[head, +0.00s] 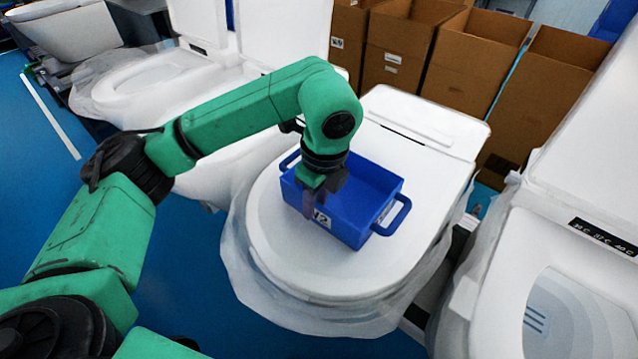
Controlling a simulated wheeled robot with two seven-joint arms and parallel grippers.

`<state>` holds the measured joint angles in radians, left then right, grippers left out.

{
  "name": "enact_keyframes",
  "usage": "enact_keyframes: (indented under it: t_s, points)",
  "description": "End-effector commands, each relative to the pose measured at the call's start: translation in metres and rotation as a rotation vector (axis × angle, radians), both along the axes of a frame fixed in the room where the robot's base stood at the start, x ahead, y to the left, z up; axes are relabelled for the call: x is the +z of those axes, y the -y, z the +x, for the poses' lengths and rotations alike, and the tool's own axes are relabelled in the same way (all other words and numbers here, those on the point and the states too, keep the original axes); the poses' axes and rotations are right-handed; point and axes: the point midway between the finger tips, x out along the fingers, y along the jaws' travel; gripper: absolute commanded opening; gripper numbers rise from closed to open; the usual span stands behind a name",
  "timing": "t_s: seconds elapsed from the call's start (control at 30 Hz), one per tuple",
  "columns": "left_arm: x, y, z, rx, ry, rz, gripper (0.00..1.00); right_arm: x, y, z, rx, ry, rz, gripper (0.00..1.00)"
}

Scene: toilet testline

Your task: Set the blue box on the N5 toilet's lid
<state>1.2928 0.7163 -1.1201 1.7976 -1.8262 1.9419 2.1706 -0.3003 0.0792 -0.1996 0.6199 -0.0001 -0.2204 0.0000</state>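The blue box (370,185) is an open bin with a handle at each end and a white label on its near wall. It is over the closed white lid (290,255) of the middle toilet and looks upright. Whether it rests fully on the lid or hangs slightly above is hard to tell. My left gripper (316,205) points down at the box's near wall, with one finger in front of the wall beside the label. The other finger is hidden, so its grip is unclear. No N5 mark is readable. My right gripper is out of view.
An open toilet (560,310) with a raised lid stands close on the right. Plastic-wrapped toilets (150,85) stand to the left. Several open cardboard boxes (470,50) line the back. Blue floor (190,270) is free at the front left.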

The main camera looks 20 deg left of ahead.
Motion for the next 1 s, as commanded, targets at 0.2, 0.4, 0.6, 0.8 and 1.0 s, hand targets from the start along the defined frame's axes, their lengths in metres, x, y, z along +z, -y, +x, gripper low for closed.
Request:
enact_keyframes:
  t_s: [0.2,0.4,0.6,0.8,1.0]
  points:
    - [0.053,0.006,-0.001,-0.001,0.009,0.001,0.36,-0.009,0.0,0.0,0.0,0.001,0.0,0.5]
    - [0.085,0.01,-0.003,0.0,0.004,0.0,0.36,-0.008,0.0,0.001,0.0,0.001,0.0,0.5]
    - [0.09,0.01,-0.004,-0.001,0.0,-0.001,0.36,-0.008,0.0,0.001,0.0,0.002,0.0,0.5]
    - [0.09,0.01,-0.004,-0.001,0.001,0.0,0.36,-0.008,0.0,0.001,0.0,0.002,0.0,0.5]
    - [0.089,0.01,-0.004,-0.001,0.001,0.0,0.36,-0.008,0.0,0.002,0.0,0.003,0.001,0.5]
